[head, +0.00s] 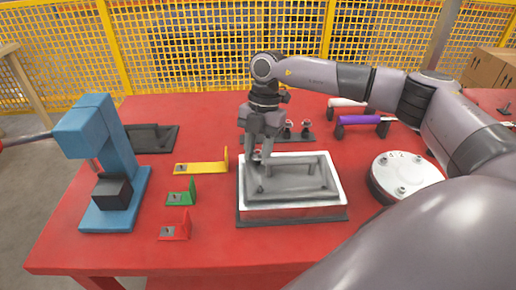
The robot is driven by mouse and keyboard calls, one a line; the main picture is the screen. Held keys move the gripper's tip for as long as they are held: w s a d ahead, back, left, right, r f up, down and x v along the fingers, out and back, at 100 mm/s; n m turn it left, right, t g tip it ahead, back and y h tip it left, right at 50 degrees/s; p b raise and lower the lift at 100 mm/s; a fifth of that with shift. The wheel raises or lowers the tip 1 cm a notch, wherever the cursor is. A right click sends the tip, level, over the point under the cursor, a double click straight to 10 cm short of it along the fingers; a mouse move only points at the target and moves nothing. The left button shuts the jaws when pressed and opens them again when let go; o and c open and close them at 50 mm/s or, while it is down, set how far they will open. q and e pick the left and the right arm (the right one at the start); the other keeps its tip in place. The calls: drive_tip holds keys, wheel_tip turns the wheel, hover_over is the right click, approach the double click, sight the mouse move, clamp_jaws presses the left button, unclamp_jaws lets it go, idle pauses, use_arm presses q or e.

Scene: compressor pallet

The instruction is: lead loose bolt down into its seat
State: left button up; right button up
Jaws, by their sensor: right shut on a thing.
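My right gripper (260,152) points straight down over the back left corner of a silver block with a grey recessed top (290,207). Its fingers are shut on a small bolt (257,156), which is mostly hidden between the fingertips. The bolt is at or just above the block's corner; I cannot tell whether it touches the seat, which is hidden under the gripper. My left gripper is not in view.
A dark rack (296,137) with upright bolts stands behind the block. Yellow (205,168), green (180,198) and red (175,231) brackets and a blue press (88,135) are left. A round bolted flange (405,174) and a purple-handled piece (362,120) are right.

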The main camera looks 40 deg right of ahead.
drive_tip(key=shift+f, duration=0.1)
drive_tip(key=o, duration=1.1)
drive_tip(key=shift+o, duration=0.2)
drive_tip(key=v, duration=0.7)
